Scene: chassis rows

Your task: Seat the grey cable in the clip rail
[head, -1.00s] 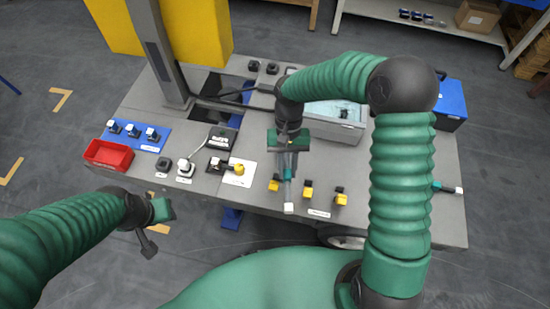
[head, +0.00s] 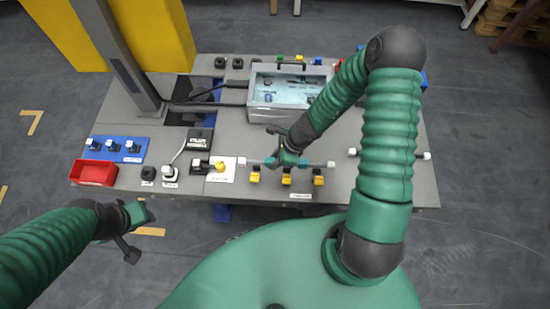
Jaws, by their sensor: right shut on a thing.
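My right gripper (head: 287,160) is shut on the grey cable (head: 311,163). The cable is a thin bar with white ends and lies left to right across the picture, with its middle hidden by the gripper. The clip rail's yellow clips (head: 286,179) stand in a row just in front of the cable, nearer to me. The cable appears behind or over the clip tops; I cannot tell whether it touches them. My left gripper (head: 132,232) is off the front left of the bench, apart from everything; whether its fingers are open is unclear.
A second cable with white ends (head: 426,156) lies at right, partly behind my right arm. A grey bin (head: 262,115) stands behind the gripper. A red tray (head: 94,173), blue connector board (head: 117,149) and yellow knob (head: 219,167) are left. A post (head: 128,62) rises at back left.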

